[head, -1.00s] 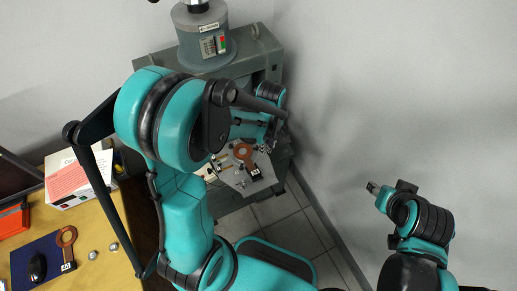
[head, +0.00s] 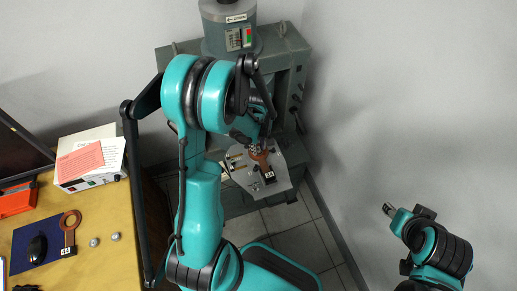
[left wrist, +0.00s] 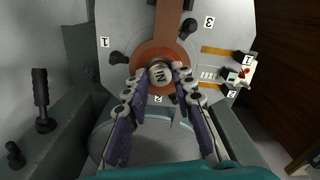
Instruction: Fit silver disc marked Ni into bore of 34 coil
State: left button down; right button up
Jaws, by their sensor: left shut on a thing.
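My left gripper (left wrist: 161,76) is shut on a silver disc (left wrist: 160,73) with a marking too blurred to read for sure. The disc is face-on between the fingertips in the left wrist view. It lines up with the middle of a copper coil (left wrist: 140,53), whose ring shows around it. I cannot tell whether the disc is in the bore or just above it. In the head view this coil (head: 261,159) lies on a grey plate with a dark label tag (head: 269,177), partly hidden by my left gripper. My right gripper (head: 388,209) is empty-looking, far off at the right.
The grey plate (left wrist: 228,20) carries dark knobs, numbered marks and a small terminal block (left wrist: 241,73). A grey machine column (head: 228,30) stands behind.

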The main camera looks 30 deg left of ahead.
aim_at(259, 150)
pick_arm(q)
jog(key=shift+f, duration=0.3)
jog(key=shift+f, duration=0.2)
jog(key=c, duration=1.3)
grip_release()
jog(key=shift+r, duration=0.1)
jog(key=shift+o, duration=0.2)
jog(key=shift+r, duration=0.1)
jog(key=shift+r, duration=0.3)
notch_tip(259, 150, up, 12)
jog(key=f+p, duration=0.1)
jog(key=p, duration=0.3)
jog(key=s+d+r+m+t, duration=0.7)
jog(key=s+d+r+m, duration=0.3)
jog(key=r+m, duration=0.3)
jog(key=shift+s+d+m, duration=0.3)
jog(key=shift+s+m, duration=0.2)
jog(key=shift+s, duration=0.05)
